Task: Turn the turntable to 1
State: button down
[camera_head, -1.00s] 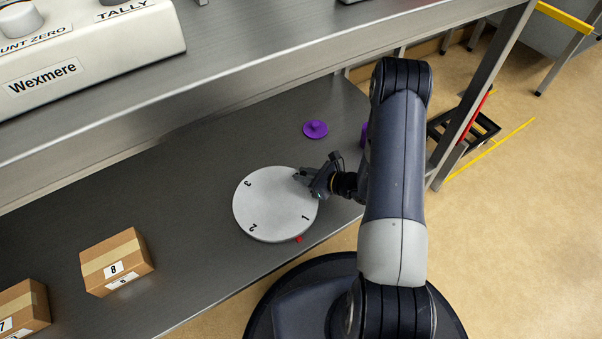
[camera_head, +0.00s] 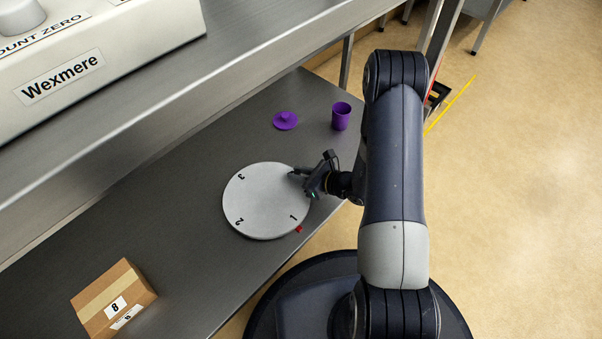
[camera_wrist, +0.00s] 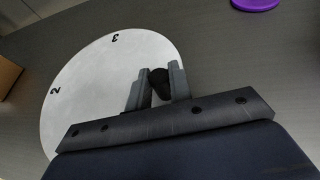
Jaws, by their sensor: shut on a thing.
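The turntable (camera_head: 262,203) is a pale round disc lying on the lower metal shelf, marked 1, 2 and 3. The number 1 (camera_head: 293,217) is close to a small red marker (camera_head: 299,229) at the disc's front right edge. The 2 is at the front left and the 3 at the back left. My gripper (camera_head: 296,173) is over the disc's right rim. In the wrist view my gripper (camera_wrist: 157,88) is shut on a dark knob (camera_wrist: 159,82) that stands on the disc. The number 1 is hidden in the wrist view.
A purple lid (camera_head: 285,121) and a purple cup (camera_head: 341,116) stand behind the disc. A cardboard box (camera_head: 114,300) marked 8 is at the front left. An upper shelf (camera_head: 225,75) with a white Wexmere device (camera_head: 100,65) overhangs the back.

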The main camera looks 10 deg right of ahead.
jog(key=shift+s+a, duration=0.25)
jog(key=shift+a, duration=0.05)
jog(key=c, duration=1.3)
grip_release()
jog(key=shift+w, duration=0.1)
jog(key=shift+s+d+r, duration=0.2)
jog(key=shift+d+r, duration=0.05)
jog(key=shift+d, duration=0.15)
jog(key=p+v, duration=0.3)
jog(key=v, duration=0.6)
jog(key=shift+s+d+p, duration=0.25)
jog(key=shift+s+p, duration=0.1)
